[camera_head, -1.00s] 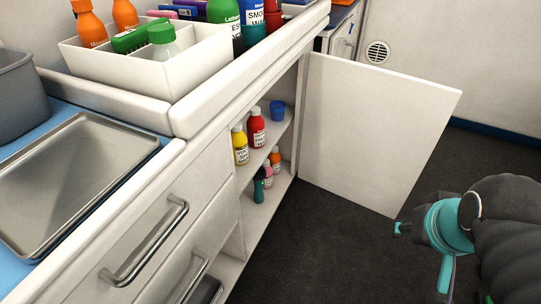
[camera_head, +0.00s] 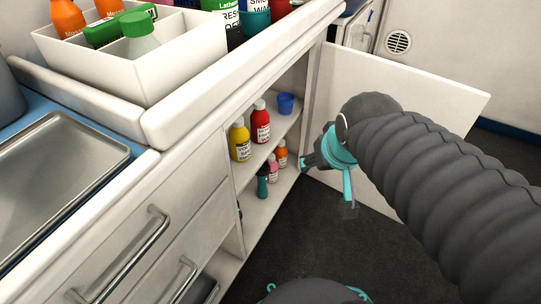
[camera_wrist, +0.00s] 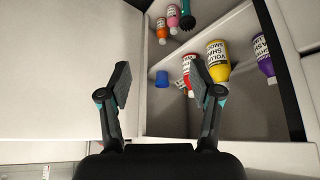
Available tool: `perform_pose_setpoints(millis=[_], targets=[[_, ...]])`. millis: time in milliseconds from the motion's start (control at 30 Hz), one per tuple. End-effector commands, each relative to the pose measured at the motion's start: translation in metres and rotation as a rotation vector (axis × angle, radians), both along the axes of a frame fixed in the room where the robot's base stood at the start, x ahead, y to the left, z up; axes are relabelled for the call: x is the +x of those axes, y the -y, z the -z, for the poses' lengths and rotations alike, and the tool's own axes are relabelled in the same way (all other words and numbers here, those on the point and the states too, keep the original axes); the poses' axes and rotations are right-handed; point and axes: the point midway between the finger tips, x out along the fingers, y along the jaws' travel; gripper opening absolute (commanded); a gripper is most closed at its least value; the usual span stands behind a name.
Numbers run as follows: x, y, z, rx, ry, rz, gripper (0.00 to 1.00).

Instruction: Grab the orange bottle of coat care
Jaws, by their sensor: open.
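A small orange bottle (camera_head: 282,154) with a white label stands on the lower shelf of the open cabinet, behind a pink bottle (camera_head: 272,168). In the wrist view the orange bottle (camera_wrist: 162,31) is near the top, beside the pink one; its label is too small to read. Two larger orange bottles (camera_head: 67,18) stand in the white bin on the counter. My gripper (camera_head: 308,162) is at the cabinet opening, right of the small orange bottle and apart from it. In the wrist view my gripper (camera_wrist: 158,78) has its fingers wide apart with nothing held between them.
The upper shelf holds a yellow bottle (camera_head: 240,142), a red bottle (camera_head: 260,122) and a blue cup (camera_head: 286,104). A dark teal-handled item (camera_head: 262,184) stands in front on the lower shelf. The cabinet door (camera_head: 420,95) stands open right. Dark floor lies below.

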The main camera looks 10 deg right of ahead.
Motion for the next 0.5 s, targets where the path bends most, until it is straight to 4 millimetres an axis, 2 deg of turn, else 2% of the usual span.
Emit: perform_pose_setpoints(millis=[33, 200, 367, 500], targets=[[0.019, 0.002, 0.012, -0.004, 0.002, 0.003, 0.64], [0.082, 0.007, 0.041, -0.016, 0.054, 0.0, 0.64], [0.137, 0.009, 0.077, -0.025, 0.101, -0.007, 0.64], [0.18, 0.011, 0.115, -0.027, 0.142, -0.015, 0.64]])
